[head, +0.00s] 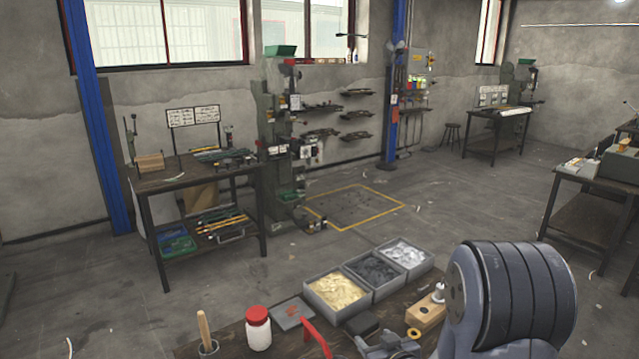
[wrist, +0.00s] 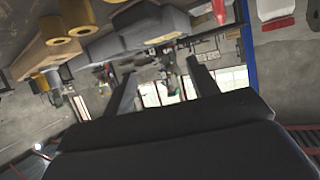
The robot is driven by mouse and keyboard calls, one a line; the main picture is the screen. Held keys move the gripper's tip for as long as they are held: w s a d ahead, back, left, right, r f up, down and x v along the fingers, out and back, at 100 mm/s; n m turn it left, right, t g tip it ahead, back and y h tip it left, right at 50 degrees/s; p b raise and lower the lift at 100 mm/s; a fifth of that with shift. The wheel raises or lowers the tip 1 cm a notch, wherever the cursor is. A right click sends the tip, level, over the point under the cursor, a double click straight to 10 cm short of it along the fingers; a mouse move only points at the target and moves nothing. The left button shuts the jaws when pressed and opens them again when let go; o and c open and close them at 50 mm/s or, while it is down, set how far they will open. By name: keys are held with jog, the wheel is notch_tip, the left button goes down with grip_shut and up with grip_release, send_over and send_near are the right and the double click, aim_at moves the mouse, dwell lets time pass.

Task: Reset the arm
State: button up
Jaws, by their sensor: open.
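My gripper (wrist: 161,66) shows in the wrist view. Its two dark fingers stand apart with a clear gap and nothing held between them. The wrist view is upside down, with the workbench across its top and the windows between and beyond the fingers. In the head view a large grey ribbed joint of my arm fills the lower right, over the workbench (head: 240,342). The gripper itself cannot be made out there.
The workbench carries bins of yellow, dark and silver small parts (head: 337,290), a red-lidded white jar (head: 258,330), a wooden block (head: 428,312) and a grey tool (head: 388,345) beside a red lever (head: 317,338). A green press (head: 275,150) and a side table (head: 185,178) stand beyond open floor.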

jog(key=shift+s+d+f+m+t+h+p, duration=0.1)
jog(key=shift+s+d+f+m+h+p, duration=0.25)
jog(key=shift+s+m+h, duration=0.25)
jog(key=shift+s+d+f+m+t+h+p, duration=0.1)
jog(key=shift+s+d+f+m+h+p, duration=0.3)
jog(key=shift+s+h, duration=0.3)
jog(key=shift+s+d+f+m+t+h+p, duration=0.1)
jog(key=shift+s+d+f+m+h+p, duration=0.1)
jog(key=shift+s+d+m+h+p, duration=0.35)
jog(key=shift+s+a, duration=0.1)
jog(key=shift+s, duration=0.1)
